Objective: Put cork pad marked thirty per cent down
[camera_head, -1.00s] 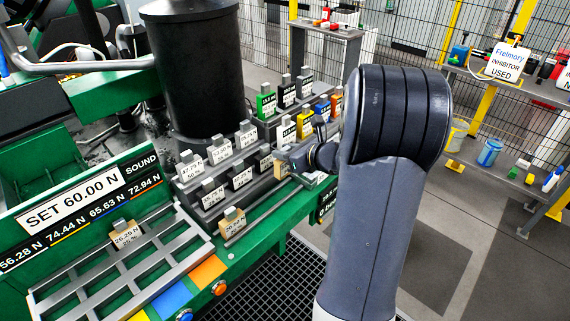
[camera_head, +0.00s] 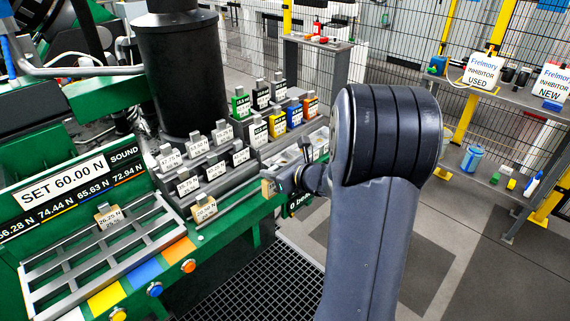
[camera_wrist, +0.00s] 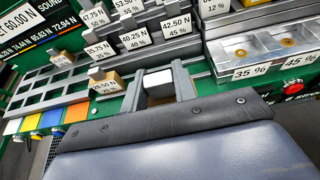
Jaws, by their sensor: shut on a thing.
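My gripper (camera_head: 282,183) is shut on a small tan block (camera_head: 268,187), seen at the front green ledge beside the grey racks. In the wrist view my gripper (camera_wrist: 159,88) has its two grey fingers on either side of a piece with a white top face (camera_wrist: 158,77). No thirty per cent mark can be read on it; my arm and gripper hide part of it. A tan block marked 26.25 N (camera_head: 108,217) stands on the slotted grey rack (camera_head: 60,262). Another tan block with a 20 % label (camera_head: 204,208) stands to the left of my gripper.
Stepped grey racks with several labelled weights (camera_head: 188,183) stand behind my gripper, below a black cylinder (camera_head: 180,80). In the wrist view a tray with a 35 % label (camera_wrist: 250,70) lies at right. Coloured buttons (camera_head: 155,289) line the front edge.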

